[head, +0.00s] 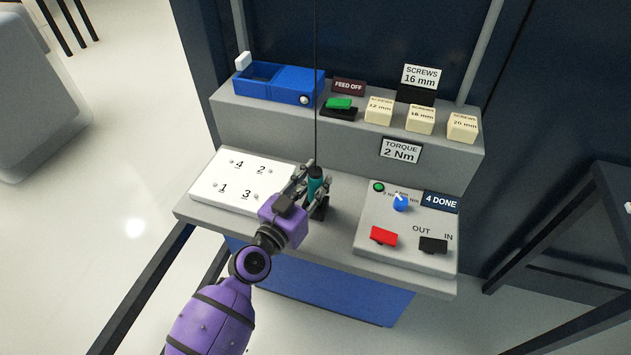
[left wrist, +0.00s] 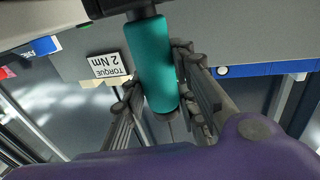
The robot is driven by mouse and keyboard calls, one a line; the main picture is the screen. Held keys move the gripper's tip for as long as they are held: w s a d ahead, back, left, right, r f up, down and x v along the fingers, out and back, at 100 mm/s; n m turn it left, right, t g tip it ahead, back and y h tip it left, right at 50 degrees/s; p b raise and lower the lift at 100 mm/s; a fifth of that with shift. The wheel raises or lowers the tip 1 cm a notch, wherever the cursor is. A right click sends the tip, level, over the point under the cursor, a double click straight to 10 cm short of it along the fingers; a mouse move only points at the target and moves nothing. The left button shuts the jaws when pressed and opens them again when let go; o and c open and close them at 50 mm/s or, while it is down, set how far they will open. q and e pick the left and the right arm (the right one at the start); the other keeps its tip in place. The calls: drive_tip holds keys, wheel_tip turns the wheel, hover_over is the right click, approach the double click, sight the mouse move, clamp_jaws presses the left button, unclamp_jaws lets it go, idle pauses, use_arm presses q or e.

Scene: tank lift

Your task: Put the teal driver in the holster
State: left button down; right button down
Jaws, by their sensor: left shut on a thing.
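The teal driver (head: 315,184) is upright at the middle of the bench, below a thin dark cable. My left gripper (head: 306,180) is shut on its teal body, and the left wrist view shows the driver (left wrist: 151,65) between the two fingers (left wrist: 156,92). A black holster (head: 320,211) is directly at the driver's lower end; a dark part also shows at that end in the left wrist view. I cannot tell how deep the driver sits in it. My right gripper is not in view.
A white plate (head: 213,196) numbered 1 to 4 lies left of the driver. A control panel (head: 374,223) with red and black switches, a blue knob and a "4 DONE" display is at right. Behind, a raised shelf (head: 300,125) carries a blue feeder (head: 300,80) and cream screw boxes (head: 421,120).

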use_arm(q)
drive_tip(key=shift+f, duration=0.15)
drive_tip(key=c, duration=1.4)
unclamp_jaws()
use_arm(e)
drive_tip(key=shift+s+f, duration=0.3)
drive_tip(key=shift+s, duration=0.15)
use_arm(q)
drive_tip(key=shift+s+a+r, duration=0.15)
drive_tip(key=shift+s+r, duration=0.05)
drive_tip(key=b+v, duration=0.2)
drive_tip(key=v, duration=0.9)
drive_tip(key=shift+s, duration=0.3)
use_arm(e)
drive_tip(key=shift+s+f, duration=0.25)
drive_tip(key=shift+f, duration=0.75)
